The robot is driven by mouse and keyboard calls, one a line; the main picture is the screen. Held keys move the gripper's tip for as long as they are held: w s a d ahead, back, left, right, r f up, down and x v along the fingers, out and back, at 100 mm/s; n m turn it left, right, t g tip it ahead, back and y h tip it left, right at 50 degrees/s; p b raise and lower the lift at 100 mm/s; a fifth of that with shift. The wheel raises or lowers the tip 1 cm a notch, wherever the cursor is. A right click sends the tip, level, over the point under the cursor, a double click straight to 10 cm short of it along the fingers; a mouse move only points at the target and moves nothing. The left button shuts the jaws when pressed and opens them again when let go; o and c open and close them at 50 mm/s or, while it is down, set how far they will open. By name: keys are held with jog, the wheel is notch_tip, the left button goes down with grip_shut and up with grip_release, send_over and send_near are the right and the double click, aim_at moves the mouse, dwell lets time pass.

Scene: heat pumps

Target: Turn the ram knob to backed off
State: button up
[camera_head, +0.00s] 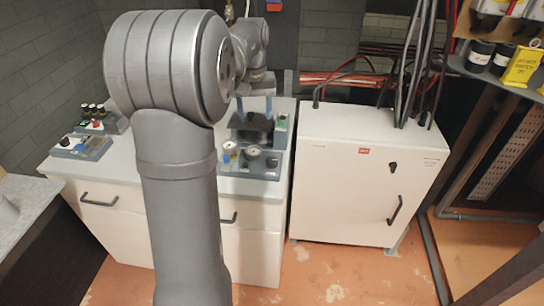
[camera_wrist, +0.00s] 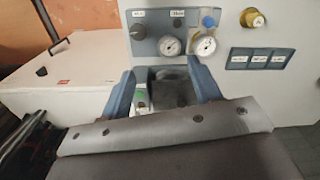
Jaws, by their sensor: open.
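My gripper (camera_head: 255,117) is open above the bench unit, its two blue fingers pointing down. The fingers also show in the wrist view (camera_wrist: 161,72), one on each side of a dark block (camera_wrist: 173,92); I see nothing held. Beyond them is a blue-grey panel with a black knob (camera_wrist: 138,31), a smaller dark knob (camera_wrist: 177,22), a blue knob (camera_wrist: 208,22) and two round gauges (camera_wrist: 170,45). The labels are too small to read, so I cannot tell which knob is the ram knob.
A white cabinet (camera_head: 360,170) with cables on top stands right of the bench. Small control boxes (camera_head: 82,147) sit at the bench's left. A yellow knob (camera_wrist: 252,18) and labelled blocks (camera_wrist: 260,59) show at the right of the wrist view. Shelf items (camera_head: 521,67) are at far right.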

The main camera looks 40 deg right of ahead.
aim_at(272, 160)
jog(key=s+d+m, duration=0.3)
jog(key=d+m, duration=0.1)
jog(key=m, duration=1.4)
jog(key=f, duration=1.7)
jog(key=shift+a, duration=0.2)
jog(key=c, duration=1)
